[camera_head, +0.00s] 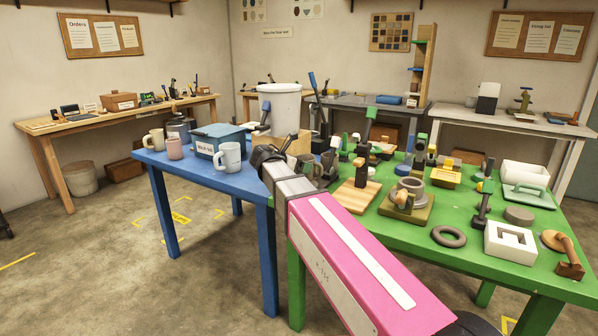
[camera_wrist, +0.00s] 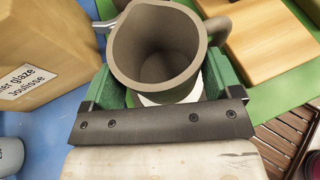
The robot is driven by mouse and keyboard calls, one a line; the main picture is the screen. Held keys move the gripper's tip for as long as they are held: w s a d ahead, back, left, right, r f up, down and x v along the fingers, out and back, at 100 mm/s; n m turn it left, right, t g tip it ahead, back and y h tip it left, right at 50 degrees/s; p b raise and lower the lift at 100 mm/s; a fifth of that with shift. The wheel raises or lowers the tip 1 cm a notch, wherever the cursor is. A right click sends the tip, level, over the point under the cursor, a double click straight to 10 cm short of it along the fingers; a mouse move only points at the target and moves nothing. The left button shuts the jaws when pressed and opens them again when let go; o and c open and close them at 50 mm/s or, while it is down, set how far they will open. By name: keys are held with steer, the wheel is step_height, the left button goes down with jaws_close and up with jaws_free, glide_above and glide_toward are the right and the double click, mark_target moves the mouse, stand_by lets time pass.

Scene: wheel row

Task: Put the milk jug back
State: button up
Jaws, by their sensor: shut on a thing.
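The milk jug (camera_wrist: 158,62) is a grey-brown jug with an open, empty mouth and a handle at its upper right in the wrist view. My gripper (camera_wrist: 165,78) has its green fingers on either side of the jug and is shut on it. A white patch (camera_wrist: 178,97) shows below the jug, partly hidden by it. In the head view the jug (camera_head: 306,167) is small and partly hidden behind the end of my arm. It is near where the blue and green tables meet; whether it touches a surface I cannot tell.
A labelled wooden box (camera_wrist: 35,62) stands close left of the jug. The blue table (camera_head: 200,172) holds a blue box (camera_head: 218,139), a pale mug (camera_head: 230,157) and a white bucket (camera_head: 280,105). The green table (camera_head: 400,232) is crowded with a wooden board (camera_head: 357,196), a dark ring (camera_head: 449,236) and tools.

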steer(key=shift+f, duration=1.1)
steer(key=shift+f, duration=0.1)
steer(key=o, duration=1)
steer(key=v, duration=1.2)
steer(key=shift+s, duration=0.15)
